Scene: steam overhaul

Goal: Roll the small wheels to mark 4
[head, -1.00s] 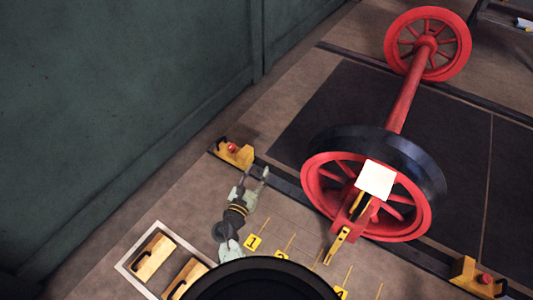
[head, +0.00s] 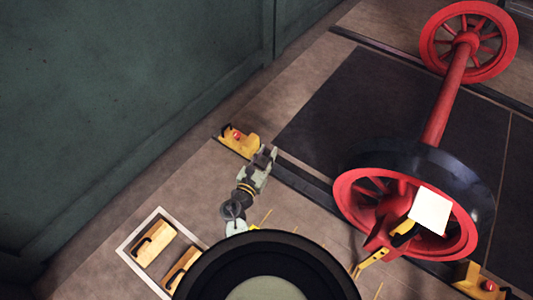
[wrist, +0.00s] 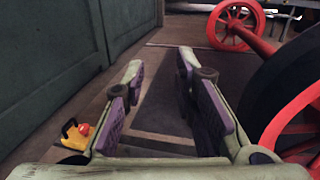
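The wheelset has two red spoked wheels on a red axle (head: 445,100). The near wheel (head: 349,197) stands on the near rail, the far wheel (head: 468,42) on the far rail. A white plate (head: 430,211) and a yellow pointer (head: 370,262) show at the near wheel. My gripper (head: 266,158) is left of the near wheel, apart from it, over the left part of the near rail. In the wrist view my gripper (wrist: 160,68) is open with nothing between its purple pads. The number marks, including mark 4, are hidden behind my black round part; only a yellow floor line shows.
A yellow chock with a red knob (head: 238,141) sits at the near rail's left end, another (head: 480,282) near its right. A green wall (head: 130,100) stands left. Dark floor panels lie between the rails.

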